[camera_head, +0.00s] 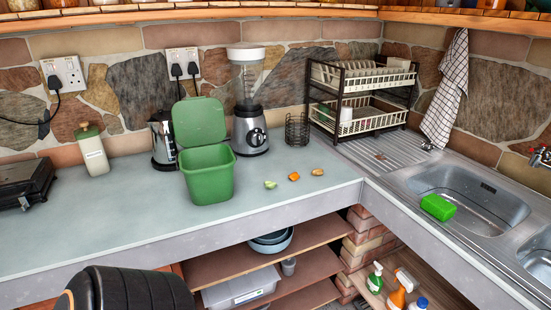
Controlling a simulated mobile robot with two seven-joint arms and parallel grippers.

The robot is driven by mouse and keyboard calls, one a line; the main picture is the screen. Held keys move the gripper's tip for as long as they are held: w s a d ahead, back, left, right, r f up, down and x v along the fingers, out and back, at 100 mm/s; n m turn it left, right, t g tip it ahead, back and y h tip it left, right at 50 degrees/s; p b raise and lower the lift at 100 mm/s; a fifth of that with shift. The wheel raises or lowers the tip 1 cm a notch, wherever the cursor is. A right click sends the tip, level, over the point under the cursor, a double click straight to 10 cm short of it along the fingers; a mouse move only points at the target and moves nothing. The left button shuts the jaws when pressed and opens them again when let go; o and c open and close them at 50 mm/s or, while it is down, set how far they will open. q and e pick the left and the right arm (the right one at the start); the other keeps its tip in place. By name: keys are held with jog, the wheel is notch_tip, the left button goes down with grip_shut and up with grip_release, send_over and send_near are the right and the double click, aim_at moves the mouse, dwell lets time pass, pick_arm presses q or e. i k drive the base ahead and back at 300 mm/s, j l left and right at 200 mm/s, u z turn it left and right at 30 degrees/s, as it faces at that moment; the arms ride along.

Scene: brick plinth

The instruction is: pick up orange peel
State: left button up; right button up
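A small orange piece, which looks like the orange peel (294,177), lies on the grey countertop to the right of the green bin. A small pale green scrap (270,185) lies to its left and a tan-brown scrap (317,172) to its right; the three are apart from each other. The green bin (207,178) stands upright on the counter with its lid (199,121) raised. Neither of my grippers can be made out. A dark rounded part at the bottom left edge shows no fingers.
A blender (249,130), a kettle (162,140) and a wire holder (297,130) stand behind the scraps. The dish rack (361,95) and sink (470,200) are to the right. The counter (110,215) left of the bin is largely clear. Open shelves lie below the counter edge.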

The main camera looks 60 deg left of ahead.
aim_at(294, 177)
jog(key=u, duration=1.55)
